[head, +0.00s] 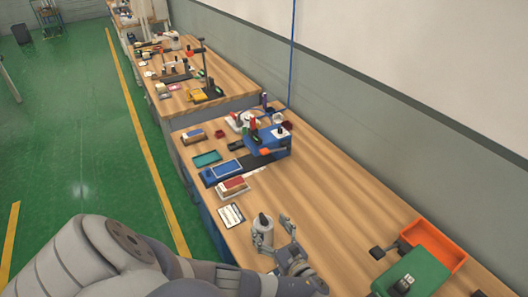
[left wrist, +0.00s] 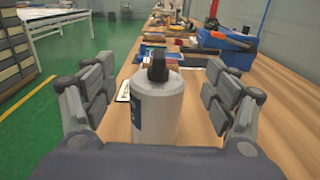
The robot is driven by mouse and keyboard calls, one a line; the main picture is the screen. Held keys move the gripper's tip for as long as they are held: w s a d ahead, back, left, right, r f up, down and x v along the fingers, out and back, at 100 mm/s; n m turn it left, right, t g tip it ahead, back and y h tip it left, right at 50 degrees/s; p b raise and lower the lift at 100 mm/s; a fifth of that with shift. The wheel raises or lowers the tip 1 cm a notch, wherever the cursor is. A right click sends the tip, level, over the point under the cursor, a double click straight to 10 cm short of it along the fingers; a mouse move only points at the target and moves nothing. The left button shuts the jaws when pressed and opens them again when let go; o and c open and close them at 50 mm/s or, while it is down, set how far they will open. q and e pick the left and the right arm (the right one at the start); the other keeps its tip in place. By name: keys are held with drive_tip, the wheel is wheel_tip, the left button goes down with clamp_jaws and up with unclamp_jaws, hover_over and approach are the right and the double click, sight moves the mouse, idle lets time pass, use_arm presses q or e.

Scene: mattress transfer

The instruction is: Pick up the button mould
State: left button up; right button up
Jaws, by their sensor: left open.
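A pale grey cylinder (head: 262,234) with a black top stands upright on the near wooden table; I cannot tell for sure that it is the button mould. It also shows large in the left wrist view (left wrist: 157,112), with a dark label on its left side. My left gripper (head: 275,238) is open, with its fingers on either side of the cylinder. In the left wrist view a gap shows between each finger and the cylinder, and the gripper (left wrist: 152,88) holds nothing. The cylinder's lower part is hidden by the gripper's palm there. My right gripper is not in view.
A white printed card (head: 231,215), a red and white block (head: 232,188) and a blue machine (head: 268,140) lie beyond the cylinder. A green box (head: 420,272) and an orange tray (head: 434,243) stand at the right. The table's middle is clear.

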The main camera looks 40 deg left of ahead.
use_arm(q)
drive_tip(key=x, duration=0.2)
drive_tip(key=shift+a+r, duration=0.15)
drive_tip(key=shift+a, duration=0.15)
drive_tip(key=shift+w+a, duration=0.1)
drive_tip(key=shift+a, duration=0.45)
drive_tip(key=c, duration=1.3)
clamp_jaws()
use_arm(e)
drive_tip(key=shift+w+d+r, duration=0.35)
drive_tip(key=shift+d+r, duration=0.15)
